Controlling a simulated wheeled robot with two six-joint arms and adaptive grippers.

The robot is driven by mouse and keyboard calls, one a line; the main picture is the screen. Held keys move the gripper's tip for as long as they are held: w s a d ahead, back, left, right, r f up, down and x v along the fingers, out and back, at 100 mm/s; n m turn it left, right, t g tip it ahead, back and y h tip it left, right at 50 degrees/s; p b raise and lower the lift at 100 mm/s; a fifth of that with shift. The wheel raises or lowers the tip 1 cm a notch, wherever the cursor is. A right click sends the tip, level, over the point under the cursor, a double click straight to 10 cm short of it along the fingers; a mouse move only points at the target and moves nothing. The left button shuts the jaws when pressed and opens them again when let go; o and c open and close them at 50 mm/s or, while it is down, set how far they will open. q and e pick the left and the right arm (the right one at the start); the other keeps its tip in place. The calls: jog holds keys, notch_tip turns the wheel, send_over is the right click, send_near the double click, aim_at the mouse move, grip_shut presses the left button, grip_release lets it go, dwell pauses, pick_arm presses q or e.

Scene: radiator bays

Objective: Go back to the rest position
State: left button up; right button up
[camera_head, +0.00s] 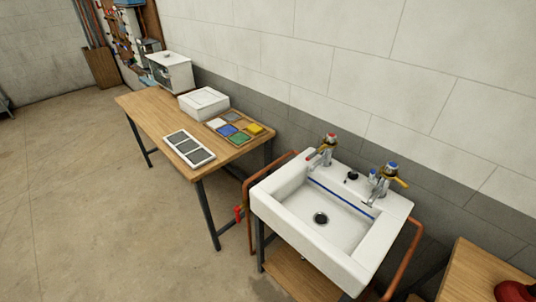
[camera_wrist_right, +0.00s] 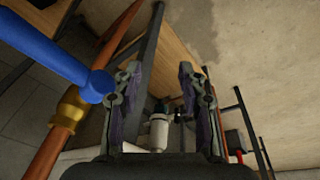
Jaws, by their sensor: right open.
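My right gripper (camera_wrist_right: 163,85) shows in the right wrist view with its two dark fingers spread apart and nothing held between the tips. A blue bar-shaped handle (camera_wrist_right: 50,52) reaches in from the left and its rounded end appears right beside the left finger. I cannot tell whether they touch. A brass fitting (camera_wrist_right: 68,108) on a copper pipe sits just below that end. A small whitish part (camera_wrist_right: 158,130) shows between the fingers, lower down; what it is stays unclear. Neither of my grippers shows in the head view.
In the head view, a white sink (camera_head: 270,205) with two taps stands against the wall, copper pipes at its sides. A red-handled valve (camera_head: 238,213) is at its left. A wooden table (camera_head: 150,112) bears a white box (camera_head: 204,103) and trays. The floor at left is clear.

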pick_arm(q)
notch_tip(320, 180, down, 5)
jog(key=b, duration=0.3)
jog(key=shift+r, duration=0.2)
pick_arm(e)
jog(key=s+f+g, duration=0.1)
jog(key=s+f, duration=1.6)
jog(key=f, duration=0.2)
jog(key=shift+s+d, duration=0.35)
jog(key=shift+d, duration=0.1)
